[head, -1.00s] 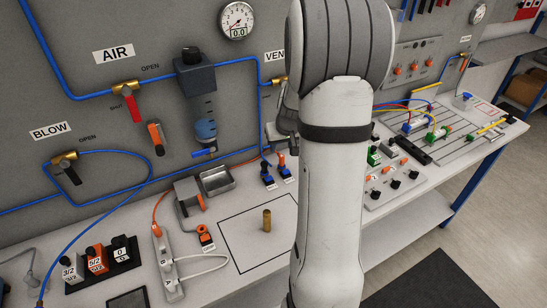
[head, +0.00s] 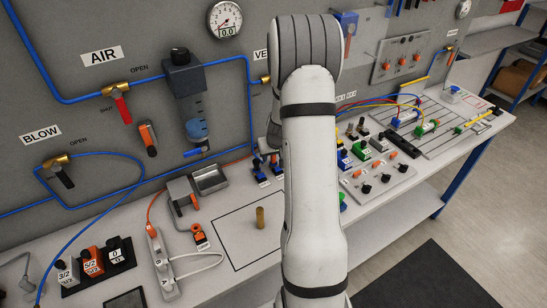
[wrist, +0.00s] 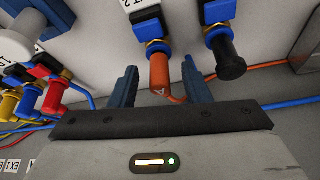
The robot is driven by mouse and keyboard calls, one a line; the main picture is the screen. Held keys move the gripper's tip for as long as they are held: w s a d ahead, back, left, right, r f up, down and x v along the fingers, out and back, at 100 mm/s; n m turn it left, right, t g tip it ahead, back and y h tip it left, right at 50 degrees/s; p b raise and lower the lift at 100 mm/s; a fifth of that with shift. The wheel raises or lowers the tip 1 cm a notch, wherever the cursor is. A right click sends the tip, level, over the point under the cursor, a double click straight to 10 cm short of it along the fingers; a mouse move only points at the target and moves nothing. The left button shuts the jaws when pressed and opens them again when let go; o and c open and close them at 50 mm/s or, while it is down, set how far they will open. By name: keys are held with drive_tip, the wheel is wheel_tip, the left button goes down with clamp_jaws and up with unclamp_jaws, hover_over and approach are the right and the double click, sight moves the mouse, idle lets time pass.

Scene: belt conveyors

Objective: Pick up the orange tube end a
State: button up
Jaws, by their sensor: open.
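The orange tube end (wrist: 160,76) bears a letter A and sits in a blue fitting with a brass ring (wrist: 158,46) in the wrist view. My gripper (wrist: 159,76) is open, with one dark blue finger on each side of the orange end. I cannot tell whether either finger touches it. An orange tube (wrist: 270,81) runs behind.
A black plug (wrist: 229,62) in a similar blue fitting is close to my right finger. Red, yellow and blue fittings (wrist: 45,92) with tubes crowd the left. In the head view a brass cylinder (head: 260,217) stands in an outlined square on the bench.

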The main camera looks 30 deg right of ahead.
drive_tip(key=shift+c, duration=0.2)
clamp_jaws()
idle(0.4)
wheel_tip(320, 180, up, 10)
drive_tip(key=shift+r+b, duration=0.1)
drive_tip(key=shift+b, duration=0.25)
drive_tip(key=shift+a, duration=0.15)
